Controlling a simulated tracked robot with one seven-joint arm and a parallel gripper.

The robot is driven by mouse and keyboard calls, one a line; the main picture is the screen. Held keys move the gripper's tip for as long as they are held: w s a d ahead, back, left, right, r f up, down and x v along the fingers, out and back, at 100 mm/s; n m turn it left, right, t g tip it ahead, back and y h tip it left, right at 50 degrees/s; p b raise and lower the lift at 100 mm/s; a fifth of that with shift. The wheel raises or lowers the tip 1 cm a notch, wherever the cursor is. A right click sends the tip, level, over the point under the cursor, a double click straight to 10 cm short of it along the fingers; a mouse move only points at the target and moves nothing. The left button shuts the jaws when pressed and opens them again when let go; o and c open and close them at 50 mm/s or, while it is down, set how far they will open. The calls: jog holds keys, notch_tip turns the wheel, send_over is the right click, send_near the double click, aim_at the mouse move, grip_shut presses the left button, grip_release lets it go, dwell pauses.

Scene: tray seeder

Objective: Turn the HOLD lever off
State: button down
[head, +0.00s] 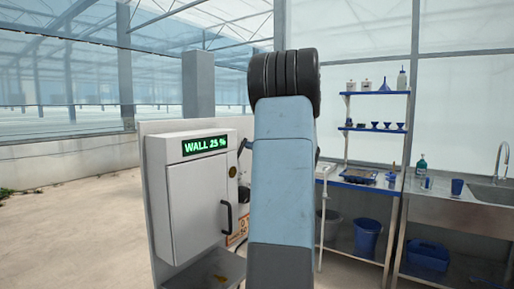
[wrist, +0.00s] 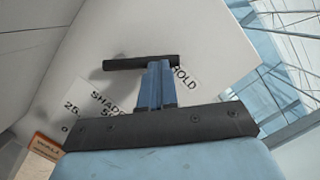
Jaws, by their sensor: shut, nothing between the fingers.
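In the wrist view, a dark bar (wrist: 125,64), which looks like the HOLD lever, lies nearly level across a pale panel (wrist: 215,45). A label reading HOLD (wrist: 186,79) is just right of it, partly covered by my fingers. My gripper (wrist: 158,66) is shut and empty, its two blue fingers together. Their tips overlap the bar in the picture; I cannot tell whether they touch it. In the head view, my arm hides the gripper and the lever.
A grey cabinet (head: 190,195) with a green WALL 25 % display (head: 205,145) stands left of my arm. A SHADE label (wrist: 90,108) lies left of my fingers. A metal sink bench (head: 450,200) and shelves (head: 375,128) are at right. Open floor (head: 60,230) is at left.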

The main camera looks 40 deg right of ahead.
jog(key=shift+w+a, duration=0.25)
jog(key=shift+a, duration=0.1)
jog(key=w+d+f+v, duration=0.1)
jog(key=d+f+v, duration=0.1)
jog(key=v, duration=1.1)
jog(key=shift+s+d, duration=0.15)
